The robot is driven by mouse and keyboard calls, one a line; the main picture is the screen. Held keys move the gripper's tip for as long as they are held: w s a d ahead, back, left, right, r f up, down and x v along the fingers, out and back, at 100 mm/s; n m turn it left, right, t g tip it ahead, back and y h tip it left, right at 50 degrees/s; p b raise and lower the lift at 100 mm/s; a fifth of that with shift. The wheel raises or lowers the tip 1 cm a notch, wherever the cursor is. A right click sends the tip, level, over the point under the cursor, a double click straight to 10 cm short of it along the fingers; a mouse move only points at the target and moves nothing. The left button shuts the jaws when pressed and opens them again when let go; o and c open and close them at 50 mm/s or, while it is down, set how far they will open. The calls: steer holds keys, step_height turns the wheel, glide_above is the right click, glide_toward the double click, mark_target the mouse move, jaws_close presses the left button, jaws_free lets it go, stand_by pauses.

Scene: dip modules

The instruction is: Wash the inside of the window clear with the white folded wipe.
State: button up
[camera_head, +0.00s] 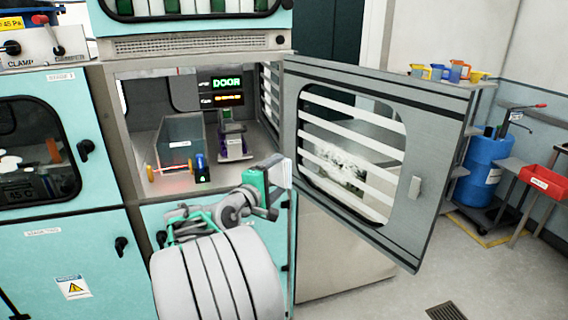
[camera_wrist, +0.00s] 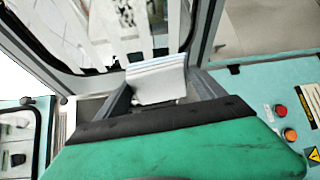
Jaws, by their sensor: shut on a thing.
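The window (camera_head: 378,122) is set in a grey door (camera_head: 435,112) that stands open to the right, its inner face towards me. Several pale bands cross the pane. A cloudy, speckled whitish patch (camera_head: 340,163) covers its lower middle. My gripper (camera_head: 272,180) is shut on the white folded wipe (camera_head: 282,171), just left of the door's lower left part. In the wrist view the wipe (camera_wrist: 158,82) sticks out beyond the fingers, in front of the pane (camera_wrist: 100,35). I cannot tell whether it touches the glass.
The open chamber left of the door holds a grey bin (camera_head: 182,133), a small purple-and-grey device (camera_head: 235,143) and a lit DOOR sign (camera_head: 227,83). A blue drum (camera_head: 484,170), a red tray (camera_head: 543,182) and a shelf with coloured jugs (camera_head: 440,73) stand at the right. Floor before the door is clear.

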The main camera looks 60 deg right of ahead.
mark_target(284, 170)
steer(key=shift+s+d+r+g, duration=0.25)
steer(key=shift+s+d+r, duration=0.05)
steer(key=shift+s+r, duration=0.25)
steer(key=shift+s+d+r+g, duration=0.25)
steer(key=shift+s+d+r, duration=0.05)
steer(key=shift+s+r, duration=0.2)
steer(key=shift+s+d+p, duration=0.25)
steer(key=shift+s+d, duration=0.15)
steer(key=shift+d, duration=0.5)
steer(key=shift+s+d+p, duration=0.25)
steer(key=shift+s+d, duration=0.1)
steer(key=shift+d, duration=0.5)
steer(key=shift+s+d+p, duration=0.25)
steer(key=shift+s+d, duration=0.15)
steer(key=shift+d, duration=0.5)
steer(key=shift+s+d, duration=0.4)
steer(key=shift+d, duration=0.45)
